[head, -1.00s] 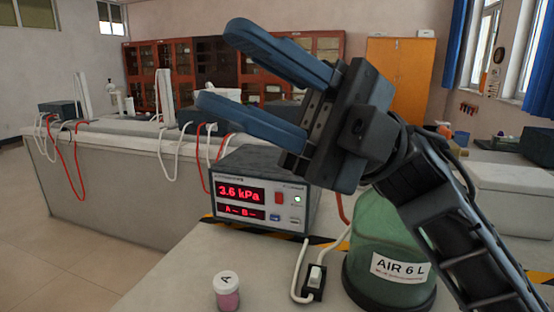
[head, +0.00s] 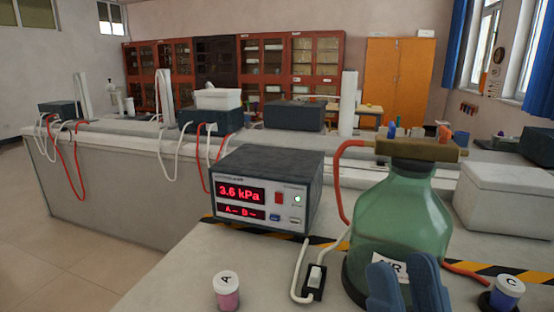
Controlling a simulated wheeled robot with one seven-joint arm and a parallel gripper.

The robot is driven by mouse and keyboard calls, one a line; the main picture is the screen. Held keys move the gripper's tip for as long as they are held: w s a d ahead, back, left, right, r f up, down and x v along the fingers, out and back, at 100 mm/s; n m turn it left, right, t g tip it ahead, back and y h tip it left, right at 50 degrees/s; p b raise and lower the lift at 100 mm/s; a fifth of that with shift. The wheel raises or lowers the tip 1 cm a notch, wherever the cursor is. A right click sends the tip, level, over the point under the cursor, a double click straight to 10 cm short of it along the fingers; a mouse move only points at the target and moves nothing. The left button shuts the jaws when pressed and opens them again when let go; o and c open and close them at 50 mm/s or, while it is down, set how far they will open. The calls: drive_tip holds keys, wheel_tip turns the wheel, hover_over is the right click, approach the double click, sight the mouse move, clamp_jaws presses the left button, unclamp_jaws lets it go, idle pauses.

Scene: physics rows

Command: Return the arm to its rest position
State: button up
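The two blue fingers of my gripper (head: 408,286) show at the bottom edge of the head view, in front of the lower part of a green glass bottle. The fingers stand apart, seen at a slant, with nothing visible between them. The rest of my arm is below the picture. A white-capped jar marked A (head: 227,291) with pink contents stands on the bench to the left of the gripper. A jar marked C (head: 508,291) stands at the right.
The green bottle (head: 408,215) has a brown top and a red hose; the fingers partly hide its label. A pressure box (head: 262,192) reads 3.6 kPa, and a switch (head: 315,280) stands before it. A white box (head: 500,200) is at the right. Striped tape crosses the bench.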

drive_tip(key=s+d+f+g+h, duration=0.2)
drive_tip(key=s+d+f+g, duration=0.1)
drive_tip(key=s+f, duration=0.4)
drive_tip(key=s+d+f+g+h, duration=0.2)
drive_tip(key=s+d+f+g, duration=0.2)
drive_tip(key=s+f, duration=0.3)
drive_tip(key=s+d+f+m+g+h, duration=0.1)
drive_tip(key=s+d+f+g+h, duration=0.1)
drive_tip(key=s+f+g, duration=0.4)
drive_tip(key=s+d+f, duration=0.1)
drive_tip(key=s, duration=0.3)
drive_tip(key=shift+d, duration=0.4)
drive_tip(key=shift+f, duration=0.1)
